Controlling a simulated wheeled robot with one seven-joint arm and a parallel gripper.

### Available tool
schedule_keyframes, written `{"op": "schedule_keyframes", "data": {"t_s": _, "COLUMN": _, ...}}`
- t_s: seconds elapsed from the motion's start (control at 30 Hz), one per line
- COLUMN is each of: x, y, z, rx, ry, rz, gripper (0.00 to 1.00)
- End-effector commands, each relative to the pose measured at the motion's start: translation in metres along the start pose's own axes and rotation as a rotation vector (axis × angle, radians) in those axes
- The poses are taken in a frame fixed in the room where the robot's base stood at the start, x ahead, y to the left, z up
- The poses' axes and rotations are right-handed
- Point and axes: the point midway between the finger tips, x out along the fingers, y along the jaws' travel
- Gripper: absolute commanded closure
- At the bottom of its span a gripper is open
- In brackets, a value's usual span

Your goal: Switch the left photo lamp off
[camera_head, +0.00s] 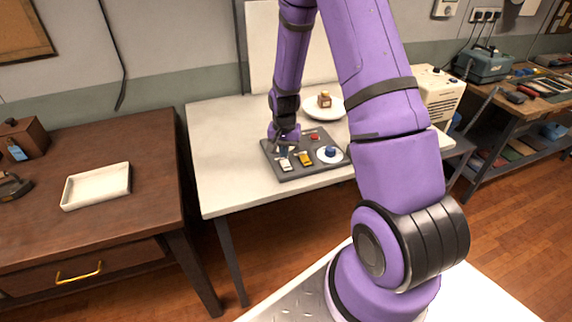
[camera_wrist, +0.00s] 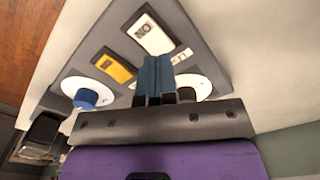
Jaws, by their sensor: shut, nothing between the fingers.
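A dark grey control panel (camera_head: 290,176) lies on the white table. It has a white rocker switch (camera_head: 286,165), a yellow rocker switch (camera_head: 305,159), a blue knob (camera_head: 330,152) on a white dial and a red control (camera_head: 314,136). My gripper (camera_head: 284,152) is shut and empty, low over the panel's left part. In the wrist view its blue-grey fingertips (camera_wrist: 155,68) are beside the white rocker (camera_wrist: 152,36), which is marked ON upside down. A partly hidden label lies beside the fingers, and a white dial (camera_wrist: 197,82) is partly behind them. No photo lamp shows.
A white plate (camera_head: 338,113) with a small brown object (camera_head: 324,99) stands behind the panel. A cream box (camera_head: 440,92) is at the table's right. A brown desk with a white tray (camera_head: 97,186) stands left. The white table's left part is clear.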

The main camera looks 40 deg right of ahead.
Motion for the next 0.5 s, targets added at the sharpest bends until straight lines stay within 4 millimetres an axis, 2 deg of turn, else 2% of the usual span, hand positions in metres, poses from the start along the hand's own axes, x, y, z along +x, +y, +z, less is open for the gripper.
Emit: {"op": "schedule_keyframes", "data": {"t_s": 0.5, "x": 0.0068, "y": -0.0001, "z": 0.0, "rx": 0.0, "ry": -0.001, "rz": 0.0, "gripper": 1.0}}
